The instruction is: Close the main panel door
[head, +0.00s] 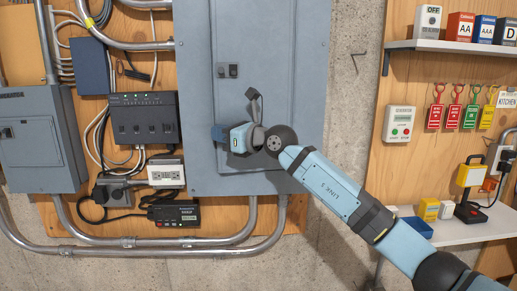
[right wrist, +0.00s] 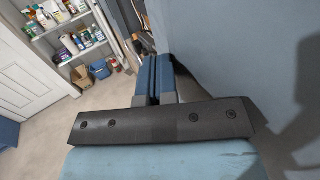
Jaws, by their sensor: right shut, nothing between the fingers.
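The main panel door (head: 270,55) is a blue-grey metal sheet in the panel (head: 194,60) at the top middle of the head view. It lies flush or nearly flush with the panel front; I cannot tell whether it is latched. Its small dark latch (head: 228,70) is near the left edge. My right gripper (head: 218,132) is in front of the door's lower left part, below the latch, pointing left. Its fingers (right wrist: 154,78) are shut and empty in the right wrist view, beside a blue-grey surface (right wrist: 225,50). Contact with the door is unclear. My left gripper is out of view.
A grey box (head: 40,140) and a dark power unit (head: 145,118) with cables are left of the panel. Conduits (head: 150,248) run below it. Shelves with small boxes stand right (head: 455,46). The right wrist view shows a stocked shelf (right wrist: 75,35) and open floor.

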